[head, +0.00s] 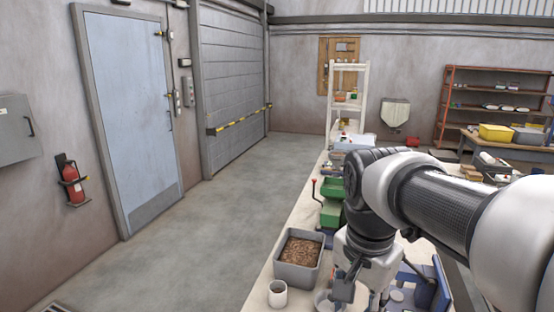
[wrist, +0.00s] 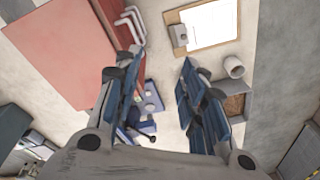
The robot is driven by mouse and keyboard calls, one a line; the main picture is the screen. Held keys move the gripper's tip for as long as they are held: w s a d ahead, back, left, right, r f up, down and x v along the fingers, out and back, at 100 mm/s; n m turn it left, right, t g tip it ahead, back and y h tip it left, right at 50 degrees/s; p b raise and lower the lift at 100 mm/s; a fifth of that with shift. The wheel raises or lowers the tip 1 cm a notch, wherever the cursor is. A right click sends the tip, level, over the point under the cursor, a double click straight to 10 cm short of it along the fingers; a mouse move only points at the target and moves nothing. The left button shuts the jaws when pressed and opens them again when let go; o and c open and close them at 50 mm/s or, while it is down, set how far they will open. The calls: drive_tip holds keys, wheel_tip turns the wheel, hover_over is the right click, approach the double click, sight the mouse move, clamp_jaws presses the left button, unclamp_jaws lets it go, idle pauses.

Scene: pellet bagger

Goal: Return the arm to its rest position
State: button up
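My gripper (wrist: 158,100) is in the wrist view with its two blue-padded fingers spread apart and nothing between them. In the head view my arm reaches in from the right, and my gripper (head: 350,282) points down over the near part of the workbench (head: 258,297). Part of the gripper is hidden by the frame's lower edge and by my own wrist. Below the fingers, the wrist view shows the pale bench top with small blue parts (wrist: 150,100) on it.
A grey bin of brown pellets (head: 299,250) and a white cup (head: 277,294) stand left of my gripper. A green machine (head: 331,213) stands behind the bin. A clipboard (wrist: 205,26) and a red panel (wrist: 62,45) show in the wrist view. The floor (head: 215,220) left of the bench is clear.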

drive_tip(key=s+f+n+t, duration=0.1)
drive_tip(key=s+f+n, duration=0.1)
drive_tip(key=s+n, duration=0.3)
drive_tip(key=s+f+n+t, duration=0.2)
drive_tip(key=s+f+n, duration=0.1)
drive_tip(key=s, duration=0.6)
drive_tip(key=shift+d+n, duration=0.45)
drive_tip(key=shift+n, duration=0.45)
